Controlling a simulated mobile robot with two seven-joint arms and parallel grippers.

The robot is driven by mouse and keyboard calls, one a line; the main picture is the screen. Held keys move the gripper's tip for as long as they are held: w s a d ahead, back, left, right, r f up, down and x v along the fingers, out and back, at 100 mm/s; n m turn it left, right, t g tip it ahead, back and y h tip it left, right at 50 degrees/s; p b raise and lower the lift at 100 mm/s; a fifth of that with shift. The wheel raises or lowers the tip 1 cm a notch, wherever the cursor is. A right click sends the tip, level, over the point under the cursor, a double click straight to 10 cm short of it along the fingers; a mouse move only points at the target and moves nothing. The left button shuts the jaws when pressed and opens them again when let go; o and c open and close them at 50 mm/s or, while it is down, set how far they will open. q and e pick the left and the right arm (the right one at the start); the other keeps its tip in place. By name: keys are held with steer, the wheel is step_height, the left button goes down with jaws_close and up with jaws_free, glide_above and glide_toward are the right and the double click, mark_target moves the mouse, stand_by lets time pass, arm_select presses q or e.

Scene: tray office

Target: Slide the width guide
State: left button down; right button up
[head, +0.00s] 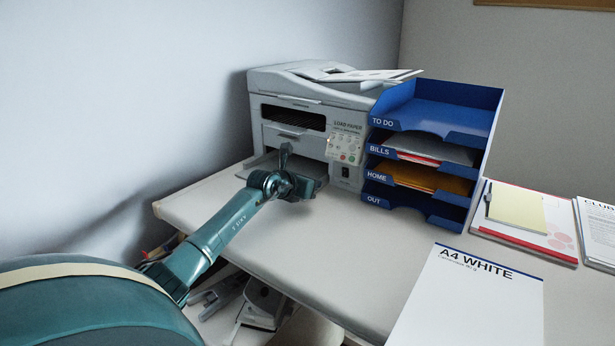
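The grey printer (285,88) stands at the back of the desk, its lower paper tray (258,163) pulled out at the front. My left gripper (284,158) is at this tray, its fingers pointing toward the printer. My wrist and gripper cover much of the tray. I cannot make out the width guide; it is hidden or too small to tell. I also cannot tell whether the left gripper is open or shut, or whether it touches anything. My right gripper is not in view.
A blue letter rack (468,124) with labelled shelves stands close to the printer's right. An A4 WHITE paper pack (470,300) lies at the desk's front right. Pads and papers lie (515,212) farther right. The desk (340,240) is clear in the middle.

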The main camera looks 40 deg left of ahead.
arm_select(q)
steer(key=shift+d, duration=0.1)
steer(key=c, duration=1.4)
jaws_free()
steer(key=shift+c, duration=0.2)
steer(key=shift+s+r, duration=0.25)
steer(key=shift+s, duration=0.25)
steer(key=p+v, duration=0.2)
steer(key=v, duration=0.8)
steer(key=shift+s+r, duration=0.1)
steer(key=shift+s, duration=0.25)
steer(key=shift+s+d+r+p, duration=0.1)
steer(key=shift+s+r+p, duration=0.2)
steer(key=shift+s, duration=0.35)
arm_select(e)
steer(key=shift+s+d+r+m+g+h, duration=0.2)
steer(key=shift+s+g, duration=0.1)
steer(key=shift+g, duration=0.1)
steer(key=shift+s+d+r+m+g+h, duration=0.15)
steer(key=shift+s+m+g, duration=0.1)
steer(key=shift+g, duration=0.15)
